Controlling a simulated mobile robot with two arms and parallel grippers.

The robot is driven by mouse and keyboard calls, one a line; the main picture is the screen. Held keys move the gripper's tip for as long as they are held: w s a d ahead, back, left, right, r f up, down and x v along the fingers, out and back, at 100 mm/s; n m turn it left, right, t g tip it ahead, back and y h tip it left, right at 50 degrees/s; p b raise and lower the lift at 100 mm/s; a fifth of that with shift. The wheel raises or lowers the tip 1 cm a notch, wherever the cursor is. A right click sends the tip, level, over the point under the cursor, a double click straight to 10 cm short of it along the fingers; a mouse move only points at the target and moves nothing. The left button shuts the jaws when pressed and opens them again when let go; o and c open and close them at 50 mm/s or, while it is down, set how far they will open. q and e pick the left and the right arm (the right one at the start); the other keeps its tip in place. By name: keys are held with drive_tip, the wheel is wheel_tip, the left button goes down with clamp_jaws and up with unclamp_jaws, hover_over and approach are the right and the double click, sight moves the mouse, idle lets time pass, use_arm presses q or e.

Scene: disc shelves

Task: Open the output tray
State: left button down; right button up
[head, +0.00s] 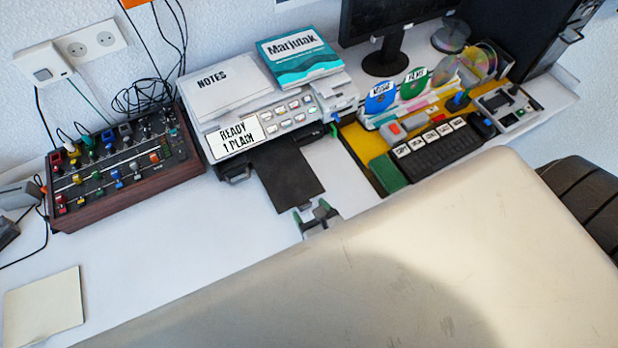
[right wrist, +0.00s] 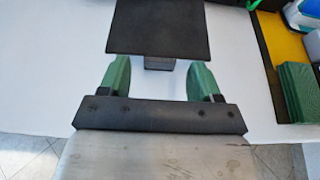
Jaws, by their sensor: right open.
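The printer (head: 290,118) stands at the back of the desk, with a label reading "READY 1 PLAIN" on its front. Its output tray (head: 287,178), a flat black panel, sticks out from the front over the desk. In the right wrist view the tray (right wrist: 158,27) shows at the top, with a small dark tab (right wrist: 159,63) below its near edge. My right gripper (head: 315,213) is just in front of the tray's near edge. Its green fingers (right wrist: 159,80) are apart, one on each side of the tab, with nothing between them. I cannot tell whether they touch the tray. My left gripper is not in view.
A control box with coloured knobs (head: 120,168) stands left of the printer. A yellow mat (head: 377,143) with a keypad (head: 437,147), discs and a green block (head: 387,174) is to the right. Papers and a book (head: 297,60) lie on the printer. The desk's front left has free room.

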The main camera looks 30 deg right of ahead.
drive_tip(key=b+v, duration=0.1)
drive_tip(key=v, duration=0.8)
drive_tip(key=shift+s, duration=0.3)
